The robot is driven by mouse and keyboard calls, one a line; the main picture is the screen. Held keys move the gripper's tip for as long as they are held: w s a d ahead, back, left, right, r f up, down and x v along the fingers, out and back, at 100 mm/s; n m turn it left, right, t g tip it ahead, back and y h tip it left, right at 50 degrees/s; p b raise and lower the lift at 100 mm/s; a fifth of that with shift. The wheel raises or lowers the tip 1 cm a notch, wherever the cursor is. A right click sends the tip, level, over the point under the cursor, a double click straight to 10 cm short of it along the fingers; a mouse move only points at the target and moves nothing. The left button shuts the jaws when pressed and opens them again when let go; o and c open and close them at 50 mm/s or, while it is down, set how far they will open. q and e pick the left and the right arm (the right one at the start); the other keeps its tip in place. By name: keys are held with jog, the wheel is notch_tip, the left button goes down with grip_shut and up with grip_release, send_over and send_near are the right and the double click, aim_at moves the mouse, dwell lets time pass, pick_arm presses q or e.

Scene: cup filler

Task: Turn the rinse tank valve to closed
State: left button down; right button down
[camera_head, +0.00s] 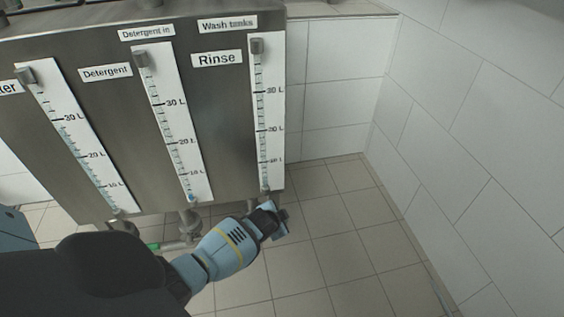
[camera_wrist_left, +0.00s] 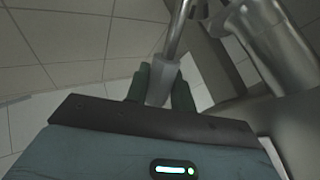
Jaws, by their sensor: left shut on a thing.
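The rinse tank is the right section of the steel tank unit, with a "Rinse" label (camera_head: 217,58) and a white level gauge (camera_head: 268,120). My left gripper (camera_head: 277,220) is below the foot of that gauge, and its own fingers also show in the left wrist view (camera_wrist_left: 161,88). They are shut on the pale grey grip of the rinse valve handle (camera_wrist_left: 162,78), one finger on each side. A thin metal rod (camera_wrist_left: 182,28) runs from the grip up toward the valve. The valve body is hidden in the head view, so its setting cannot be told. My right gripper is out of view.
A wide metal pipe (camera_wrist_left: 268,42) is close to the right of the handle in the wrist view. A green-tipped valve lever (camera_head: 155,246) and outlet pipe (camera_head: 188,219) sit under the middle gauge. A white tiled wall (camera_head: 475,110) stands right; the tiled floor (camera_head: 335,225) between is clear.

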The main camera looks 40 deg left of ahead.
pick_arm(q)
jog(key=shift+w+d+f+m+g+y+b, duration=0.15)
jog(key=shift+f+g+y+b, duration=0.1)
jog(key=shift+f+g, duration=0.15)
jog(key=shift+w+d+f+m+g+y+b, duration=0.15)
jog(key=shift+f+g+b, duration=0.15)
jog(key=shift+f, duration=0.2)
jog(key=shift+w+d+f+m+g+y+b, duration=0.15)
jog(key=shift+f+m+g+y+b, duration=0.45)
jog(key=shift+f+g+y+b, duration=0.75)
jog(key=shift+f+b, duration=0.2)
jog(key=shift+b, duration=0.15)
jog(key=c, duration=1.2)
grip_release()
jog(key=shift+h, duration=0.25)
jog(key=shift+c, duration=0.2)
